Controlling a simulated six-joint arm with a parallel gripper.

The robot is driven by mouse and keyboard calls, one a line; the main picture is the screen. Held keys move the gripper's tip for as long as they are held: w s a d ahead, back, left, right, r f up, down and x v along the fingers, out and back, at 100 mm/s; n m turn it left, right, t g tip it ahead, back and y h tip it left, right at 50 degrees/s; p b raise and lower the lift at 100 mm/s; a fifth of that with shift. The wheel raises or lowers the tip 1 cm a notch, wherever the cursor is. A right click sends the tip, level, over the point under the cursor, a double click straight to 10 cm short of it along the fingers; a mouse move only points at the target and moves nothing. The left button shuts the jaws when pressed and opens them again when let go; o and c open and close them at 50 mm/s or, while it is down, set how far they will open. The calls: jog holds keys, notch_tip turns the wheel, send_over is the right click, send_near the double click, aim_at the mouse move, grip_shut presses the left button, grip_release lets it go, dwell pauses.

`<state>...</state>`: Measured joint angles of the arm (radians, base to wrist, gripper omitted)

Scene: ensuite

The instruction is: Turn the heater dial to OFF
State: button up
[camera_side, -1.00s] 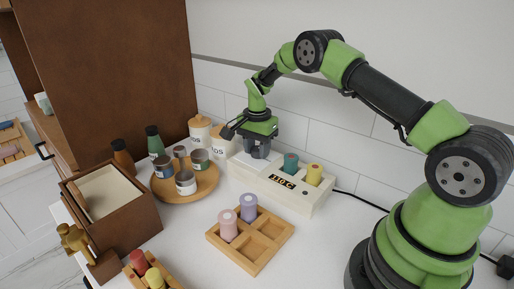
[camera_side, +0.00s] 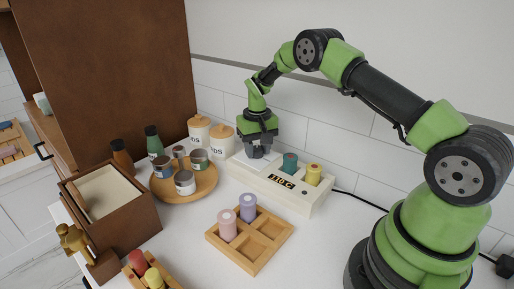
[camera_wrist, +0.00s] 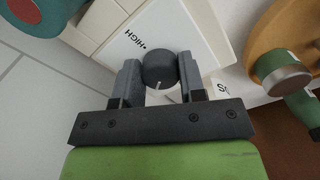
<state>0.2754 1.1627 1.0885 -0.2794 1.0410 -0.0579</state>
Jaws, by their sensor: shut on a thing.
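The heater (camera_side: 302,203) is a long cream box against the tiled wall, with a lit display (camera_side: 282,181) that seems to read 110 C. My gripper (camera_side: 257,152) points down over the heater's left end and hides the dial in the side view. In the wrist view the round black dial (camera_wrist: 159,66) sits between the two fingers of my gripper (camera_wrist: 161,78), which are shut on it. Its white pointer line faces the gripper's body, away from the HIGH mark (camera_wrist: 137,40). No OFF mark shows; part of the face is hidden by the gripper.
A teal roller (camera_side: 290,162) and a yellow roller (camera_side: 313,174) stand in the heater. A wooden rack (camera_side: 272,252) with pink and lilac rollers stands in front. A round tray (camera_side: 207,190) with tins is left. A black cable (camera_side: 362,199) runs right.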

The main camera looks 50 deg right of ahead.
aim_at(258, 148)
jog(key=n, duration=0.5)
jog(key=shift+n, duration=0.3)
jog(key=n, duration=0.5)
jog(key=shift+d, duration=0.1)
jog(key=shift+n, duration=0.3)
jog(key=o, duration=0.9)
notch_tip(258, 148, up, 10)
